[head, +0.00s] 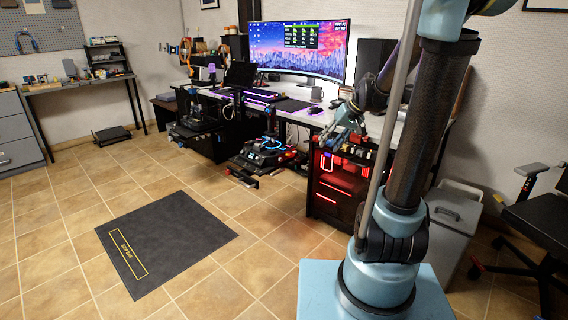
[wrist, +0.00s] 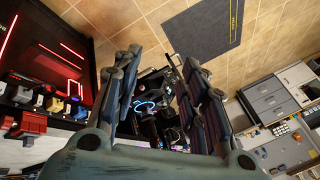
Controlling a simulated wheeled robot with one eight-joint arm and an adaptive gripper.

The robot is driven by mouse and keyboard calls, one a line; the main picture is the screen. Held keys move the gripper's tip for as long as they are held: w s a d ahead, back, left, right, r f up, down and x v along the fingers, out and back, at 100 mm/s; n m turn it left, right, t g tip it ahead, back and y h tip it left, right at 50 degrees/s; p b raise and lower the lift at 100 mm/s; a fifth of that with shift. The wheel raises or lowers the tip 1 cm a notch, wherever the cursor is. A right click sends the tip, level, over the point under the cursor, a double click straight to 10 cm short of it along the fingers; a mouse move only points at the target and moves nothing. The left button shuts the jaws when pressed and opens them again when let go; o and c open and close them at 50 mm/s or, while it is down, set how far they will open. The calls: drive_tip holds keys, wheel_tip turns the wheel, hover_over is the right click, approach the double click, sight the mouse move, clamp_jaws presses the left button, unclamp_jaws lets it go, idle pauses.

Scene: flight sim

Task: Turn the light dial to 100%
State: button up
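I cannot make out the light dial in either view. A panel with small coloured knobs or levers (wrist: 42,98) shows at the left of the wrist view, but I cannot tell if the dial is among them. My gripper (head: 338,124) is over the right part of the desk, above the red-lit black case, in the head view. In the wrist view my gripper (wrist: 160,65) has its two fingers spread wide apart with nothing between them. Behind the gap, farther off, is dark equipment with a blue-lit ring (wrist: 144,106).
The desk (head: 290,113) carries a wide monitor (head: 300,48). A red-lit black case (head: 338,190) stands under its right part, with pedals (head: 268,155) to its left. A black mat (head: 165,240) lies on open tile floor. A chair (head: 540,225) stands at right.

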drive_tip(key=w+a+f+n+y, duration=0.1)
drive_tip(key=w+a+f+y, duration=0.2)
drive_tip(key=w, duration=0.9)
drive_tip(key=w+a+f+y, duration=0.1)
drive_tip(key=w+a+f, duration=0.25)
drive_tip(key=w, duration=0.75)
drive_tip(key=n+t+y, duration=0.1)
drive_tip(key=t+y, duration=0.2)
drive_tip(key=y, duration=0.1)
approach(280, 159)
drive_tip(key=x, duration=0.5)
drive_tip(key=w+f+x, duration=0.1)
drive_tip(key=x, duration=0.1)
drive_tip(key=shift+w, duration=0.1)
drive_tip(key=shift+d, duration=0.1)
